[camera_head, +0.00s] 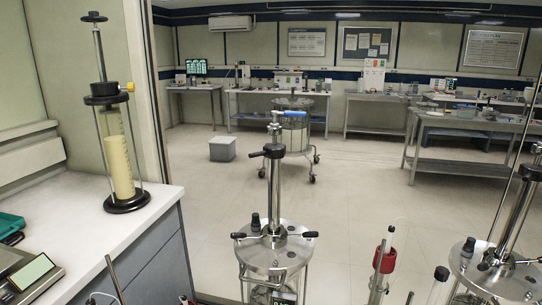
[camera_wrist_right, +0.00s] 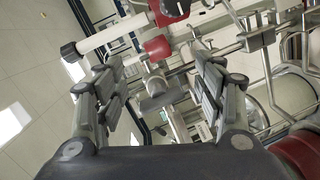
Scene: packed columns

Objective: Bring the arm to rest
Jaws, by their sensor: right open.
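My right gripper (camera_wrist_right: 155,62) shows in the right wrist view, with its two fingers spread apart and nothing held between them. Beyond the fingers is lab equipment of metal rods, grey fittings and red clamps (camera_wrist_right: 158,47). A grey fitting (camera_wrist_right: 165,98) shows in the gap between the fingers; I cannot tell how far it is from them. Neither of my grippers shows in the head view, and my left gripper is in no view.
A steel column (camera_head: 275,195) with a round lid stands front centre, another lidded vessel (camera_head: 497,275) front right. A red-collared tube (camera_head: 384,258) stands between them. A glass column (camera_head: 118,150) of pale packing and a balance (camera_head: 30,275) are on the left bench. Open floor lies behind.

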